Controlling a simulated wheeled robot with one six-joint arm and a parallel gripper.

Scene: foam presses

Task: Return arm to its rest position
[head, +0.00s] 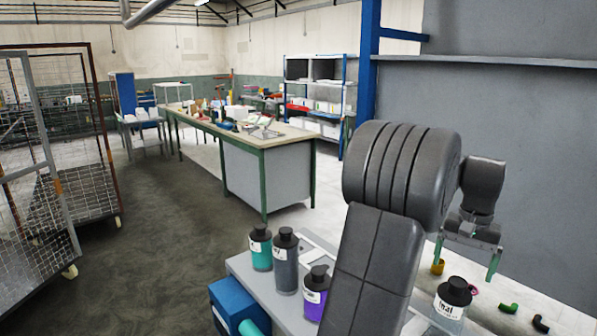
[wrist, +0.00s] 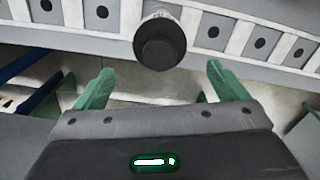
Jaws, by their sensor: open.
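My gripper (head: 466,258) is at the right of the head view, pointing down with its green fingers apart and nothing between them. Its arm is folded up in front of the grey panel. A black-capped bottle with a white label (head: 449,311) stands just below the fingers. In the wrist view, the open green fingers of my gripper (wrist: 159,70) flank a dark round cap-like end (wrist: 160,45), which lies beyond them. I cannot tell whether it is that bottle's cap.
Teal (head: 260,250), dark grey (head: 285,264) and purple (head: 316,292) bottles stand left of my arm on a grey surface, above a blue box (head: 238,305). Small coloured pieces (head: 508,308) lie on the floor at right. Mesh carts (head: 25,170) stand left; the middle floor is clear.

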